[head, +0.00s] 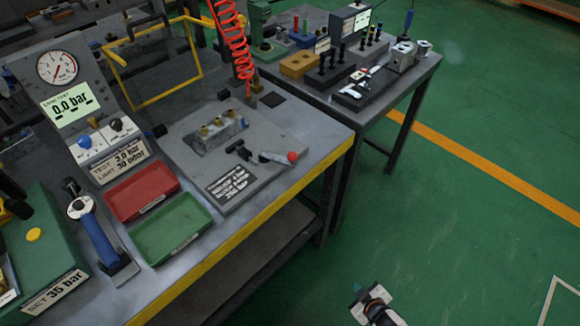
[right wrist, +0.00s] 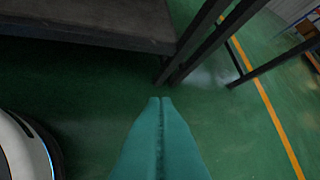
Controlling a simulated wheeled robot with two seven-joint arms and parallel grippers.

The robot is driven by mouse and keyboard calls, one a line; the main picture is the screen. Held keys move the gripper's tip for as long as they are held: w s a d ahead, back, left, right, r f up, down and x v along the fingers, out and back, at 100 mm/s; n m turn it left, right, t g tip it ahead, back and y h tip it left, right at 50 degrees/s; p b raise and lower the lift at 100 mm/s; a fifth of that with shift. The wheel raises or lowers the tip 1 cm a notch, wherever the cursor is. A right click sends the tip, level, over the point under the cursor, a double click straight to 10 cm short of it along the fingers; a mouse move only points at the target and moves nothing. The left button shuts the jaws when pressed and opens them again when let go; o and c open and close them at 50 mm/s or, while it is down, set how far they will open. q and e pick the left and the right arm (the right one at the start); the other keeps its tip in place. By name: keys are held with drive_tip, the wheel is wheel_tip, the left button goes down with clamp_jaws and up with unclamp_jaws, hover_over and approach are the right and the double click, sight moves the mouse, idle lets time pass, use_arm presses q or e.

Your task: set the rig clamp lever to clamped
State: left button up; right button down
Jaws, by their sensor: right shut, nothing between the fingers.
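The rig clamp lever (head: 278,158) shows in the head view as a light handle with a red knob at its right end. It lies low near the front right of the rig's grey base plate (head: 240,185), pointing right. A dark clamp body joins its left end. Behind it stands a metal valve block (head: 214,130) with brass fittings. My right gripper (head: 360,290) is at the bottom of the head view, over the floor and well away from the bench. In the right wrist view its teal fingers (right wrist: 161,100) meet, empty. My left gripper is not in view.
Red (head: 142,192) and green (head: 172,230) trays lie left of the rig. A blue-handled tool (head: 98,240) stands beside them. A coiled red hose (head: 230,40) hangs behind the rig. A second table (head: 400,85) stands at the back right. Open green floor lies right of the bench.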

drive_tip(key=w+a+r+n+t+y, duration=0.3)
drive_tip(key=w+a+r+n+t, duration=0.15)
drive_tip(key=w+r, duration=0.65)
drive_tip(key=a+r+n+y+b, duration=0.1)
drive_tip(key=a+r+n+y, duration=0.3)
drive_tip(key=r, duration=0.8)
drive_tip(key=a+r+n+y+b, duration=0.1)
drive_tip(key=a+r+n+y, duration=0.4)
drive_tip(key=r, duration=0.8)
drive_tip(key=a+n, duration=0.2)
drive_tip(key=n, duration=0.2)
drive_tip(key=shift+w+a+g+b, duration=0.15)
drive_tip(key=shift+w+g+b, duration=0.2)
drive_tip(key=shift+b, duration=0.05)
drive_tip(key=shift+r, duration=0.1)
drive_tip(key=p+x, duration=0.1)
drive_tip(key=x, duration=0.8)
drive_tip(key=shift+w+a+r, duration=0.15)
drive_tip(key=shift+a, duration=0.05)
drive_tip(key=shift+w+d+f+b, duration=0.15)
drive_tip(key=shift+w+d+f, duration=0.1)
drive_tip(key=shift+w+d, duration=0.25)
drive_tip(key=shift+w+d+f+b, duration=0.2)
drive_tip(key=shift+w+d, duration=0.2)
drive_tip(key=shift+d, duration=0.2)
drive_tip(key=shift+w+d, duration=0.2)
drive_tip(key=shift+d, duration=0.25)
